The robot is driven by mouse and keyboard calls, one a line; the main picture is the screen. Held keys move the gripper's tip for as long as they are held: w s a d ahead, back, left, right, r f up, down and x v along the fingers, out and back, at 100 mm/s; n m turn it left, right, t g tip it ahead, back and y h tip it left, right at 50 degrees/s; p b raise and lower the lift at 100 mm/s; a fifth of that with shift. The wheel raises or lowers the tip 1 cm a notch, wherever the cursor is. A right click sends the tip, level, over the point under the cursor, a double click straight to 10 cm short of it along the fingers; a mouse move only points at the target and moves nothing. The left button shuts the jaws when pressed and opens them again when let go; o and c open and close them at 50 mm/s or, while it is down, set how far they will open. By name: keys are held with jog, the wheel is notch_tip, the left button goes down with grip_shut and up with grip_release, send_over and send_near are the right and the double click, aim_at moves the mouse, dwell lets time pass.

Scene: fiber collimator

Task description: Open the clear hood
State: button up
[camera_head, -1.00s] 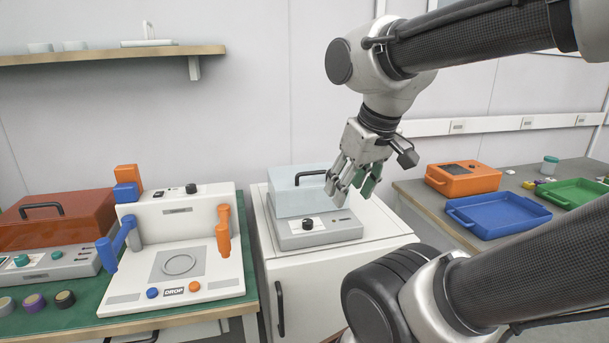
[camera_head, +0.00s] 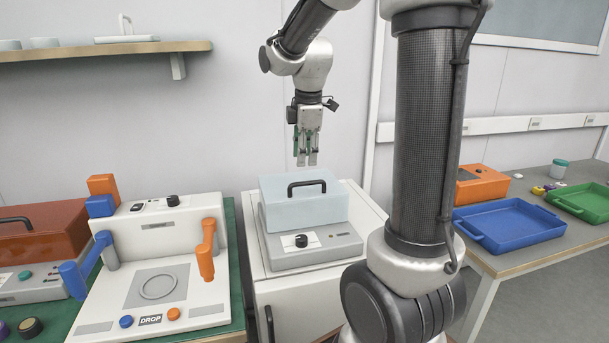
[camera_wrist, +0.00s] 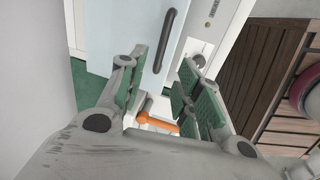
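The clear hood (camera_head: 304,200) is a pale blue see-through box, closed on a grey device base (camera_head: 311,247) with a black knob. A black bar handle (camera_head: 307,187) sits on the hood's front. My gripper (camera_head: 307,162) hangs pointing down above the hood's back part, apart from the handle. In the wrist view, the hood (camera_wrist: 136,50) and its dark handle (camera_wrist: 171,38) lie beyond my fingers. The green-padded fingers (camera_wrist: 160,95) stand apart with nothing between them.
Left of the hood, a white station (camera_head: 158,270) has blue and orange levers. A red-brown hood (camera_head: 40,232) with a black handle stands at far left. A blue tray (camera_head: 508,220) and an orange box (camera_head: 482,185) sit on the right table. A shelf (camera_head: 100,52) is above left.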

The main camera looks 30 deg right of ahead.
aim_at(304, 182)
jog(key=f, duration=0.2)
jog(key=w+f, duration=0.1)
jog(key=f, duration=0.4)
jog(key=shift+w+d+f, duration=0.2)
jog(key=shift+w+f, duration=0.05)
jog(key=shift+f, duration=0.1)
jog(key=shift+c, duration=0.2)
grip_shut()
